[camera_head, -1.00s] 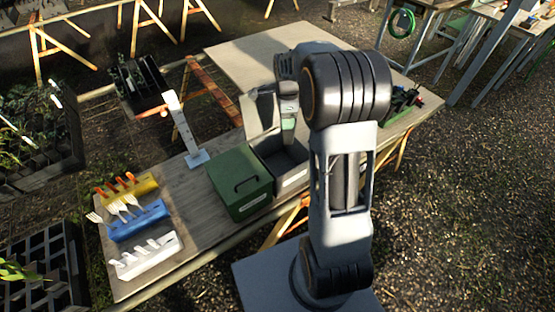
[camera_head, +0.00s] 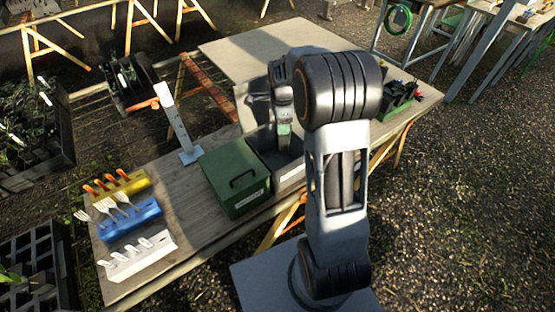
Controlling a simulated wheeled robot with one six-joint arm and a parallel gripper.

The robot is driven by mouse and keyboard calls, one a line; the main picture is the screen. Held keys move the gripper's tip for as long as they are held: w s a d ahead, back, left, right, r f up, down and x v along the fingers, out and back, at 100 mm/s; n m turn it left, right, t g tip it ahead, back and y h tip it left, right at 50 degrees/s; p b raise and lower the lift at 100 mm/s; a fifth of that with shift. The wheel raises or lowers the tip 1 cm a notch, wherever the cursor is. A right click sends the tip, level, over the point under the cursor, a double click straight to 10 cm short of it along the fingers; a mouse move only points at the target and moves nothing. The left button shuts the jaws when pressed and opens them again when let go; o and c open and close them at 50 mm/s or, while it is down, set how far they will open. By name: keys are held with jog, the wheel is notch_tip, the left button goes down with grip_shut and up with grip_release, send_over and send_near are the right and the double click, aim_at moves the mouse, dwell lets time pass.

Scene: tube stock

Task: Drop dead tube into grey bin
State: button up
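The grey bin (camera_head: 291,176) is an open box with a pale label, standing on the wooden bench beside the green bin. Its grey lid or back panel (camera_head: 257,108) stands up behind it. My gripper (camera_head: 284,142) points down over the grey bin's opening, with its lower end at or just inside the rim. A small pale green patch shows at its fingers; I cannot tell whether this is a tube or part of the gripper. The bin's inside is mostly hidden by shadow and my arm. I cannot make out the dead tube for certain.
A closed green bin (camera_head: 225,167) with a black handle touches the grey bin's left side. Left of it stand a white upright post (camera_head: 175,125) and yellow (camera_head: 122,187), blue (camera_head: 133,220) and white (camera_head: 140,258) holders. A green-edged tray (camera_head: 398,101) lies at the right.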

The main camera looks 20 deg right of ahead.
jog(key=o, duration=0.4)
jog(key=shift+o, duration=0.2)
notch_tip(320, 180, up, 14)
jog(key=shift+b, duration=0.45)
jog(key=shift+f, duration=0.1)
dwell(0.3)
jog(key=s+a+f+n+t, duration=0.2)
jog(key=s+a+n, duration=0.3)
jog(key=s+n, duration=0.5)
jog(key=s+a+f+n+t, duration=0.2)
jog(key=s+a+n, duration=0.3)
jog(key=s+n, duration=0.4)
jog(key=shift+s+n, duration=0.35)
jog(key=shift+n, duration=0.75)
